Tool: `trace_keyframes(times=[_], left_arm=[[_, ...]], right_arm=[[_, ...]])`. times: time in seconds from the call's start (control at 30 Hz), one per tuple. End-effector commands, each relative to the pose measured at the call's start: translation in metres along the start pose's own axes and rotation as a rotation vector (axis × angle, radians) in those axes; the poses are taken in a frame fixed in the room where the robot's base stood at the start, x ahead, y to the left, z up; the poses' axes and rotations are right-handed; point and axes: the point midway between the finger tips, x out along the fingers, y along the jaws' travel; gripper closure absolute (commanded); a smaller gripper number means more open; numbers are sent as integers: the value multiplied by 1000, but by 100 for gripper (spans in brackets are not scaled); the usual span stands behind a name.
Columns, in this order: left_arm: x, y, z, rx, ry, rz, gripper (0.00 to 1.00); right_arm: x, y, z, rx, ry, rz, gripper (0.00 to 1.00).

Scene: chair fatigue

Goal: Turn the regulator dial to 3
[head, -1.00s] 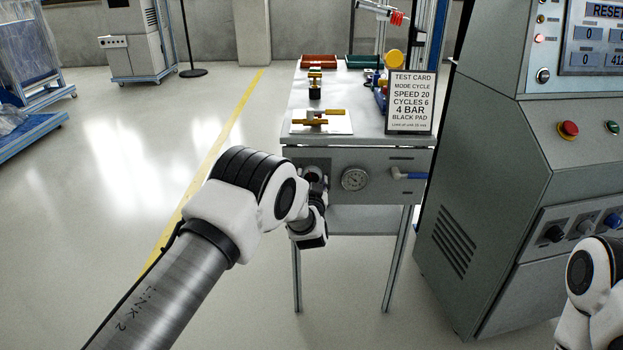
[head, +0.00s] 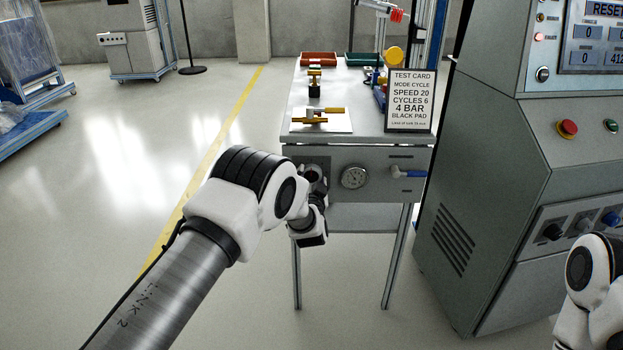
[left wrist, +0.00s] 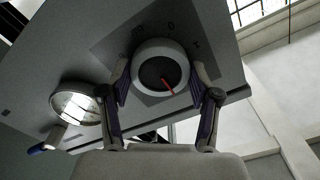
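The regulator dial (left wrist: 160,72) is a round knob with a white rim, a dark face and a red pointer line. In the left wrist view the pointer runs towards the lower right. Marks sit on the dark plate (left wrist: 120,38) around it, too blurred to read surely. My left gripper (left wrist: 162,80) has one finger on each side of the dial, seemingly closed against its rim. In the head view the dial (head: 313,172) is partly hidden by my left wrist. My right gripper is out of view; only part of that arm shows at the lower right.
A pressure gauge (head: 354,177) and a blue-handled valve (head: 408,174) sit beside the dial on the table's front panel. The test card (head: 410,101) reads 4 BAR. A grey machine cabinet (head: 483,190) stands close to the right.

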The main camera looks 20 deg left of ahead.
Motion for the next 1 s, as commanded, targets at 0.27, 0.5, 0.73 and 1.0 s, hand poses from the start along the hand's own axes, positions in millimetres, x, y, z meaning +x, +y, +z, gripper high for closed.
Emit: trace_keyframes(times=[0.27,0.5,0.73,1.0], left_arm=[[0,0,0,0,0,0,14],[-11,0,0,1,-1,2,14],[-65,1,-1,4,-1,4,14],[-116,1,-1,1,2,2,14]], right_arm=[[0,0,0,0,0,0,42],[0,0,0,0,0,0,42],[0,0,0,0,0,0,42],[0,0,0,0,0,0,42]])
